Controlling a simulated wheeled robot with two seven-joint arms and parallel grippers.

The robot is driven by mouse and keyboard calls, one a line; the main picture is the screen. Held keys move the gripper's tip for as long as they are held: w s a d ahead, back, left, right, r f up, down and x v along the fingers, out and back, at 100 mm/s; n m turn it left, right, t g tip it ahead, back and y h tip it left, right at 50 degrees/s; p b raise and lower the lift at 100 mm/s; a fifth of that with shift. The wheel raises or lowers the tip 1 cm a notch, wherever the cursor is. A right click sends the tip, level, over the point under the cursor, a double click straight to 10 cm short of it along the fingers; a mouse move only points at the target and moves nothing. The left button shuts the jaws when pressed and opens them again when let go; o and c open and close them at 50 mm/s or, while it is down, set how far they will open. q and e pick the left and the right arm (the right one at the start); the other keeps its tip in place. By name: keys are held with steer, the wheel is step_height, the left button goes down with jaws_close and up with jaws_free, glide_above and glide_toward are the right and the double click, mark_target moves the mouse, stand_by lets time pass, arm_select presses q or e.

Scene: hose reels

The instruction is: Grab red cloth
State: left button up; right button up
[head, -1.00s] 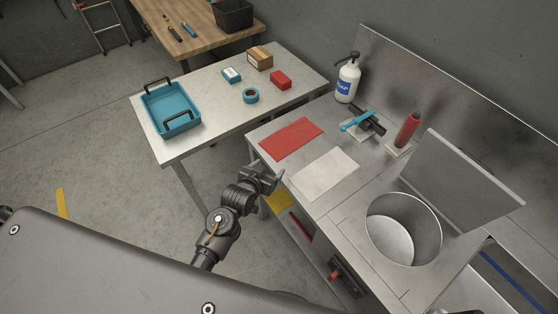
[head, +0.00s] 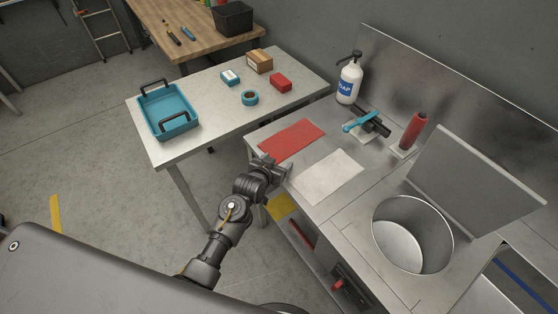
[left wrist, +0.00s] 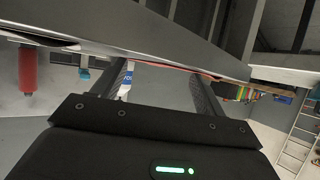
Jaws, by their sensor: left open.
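The red cloth (head: 292,138) lies flat on the steel counter (head: 263,137), near its left end. A white cloth (head: 328,177) lies flat beside it. My left gripper (head: 279,165) is at the counter's front edge, just short of the red cloth's near side, and appears apart from it. In the left wrist view its two fingers (left wrist: 164,90) are spread with no object held between them. A thin red strip, apparently the cloth's edge (left wrist: 165,67), shows there along the counter edge. My right gripper is not in view.
A soap bottle (head: 348,78), a blue-handled tool (head: 361,121) and a red cylinder (head: 414,130) stand farther back on the counter. A round bin opening (head: 411,235) with a raised lid (head: 478,180) is at right. A table (head: 208,132) with a teal tray (head: 168,134) stands at left.

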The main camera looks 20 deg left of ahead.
arm_select(q)
steer(key=shift+c, duration=0.5)
jaws_close()
stand_by(0.5)
step_height(320, 180, up, 12)
steer(key=p, duration=0.9)
step_height(320, 180, up, 18)
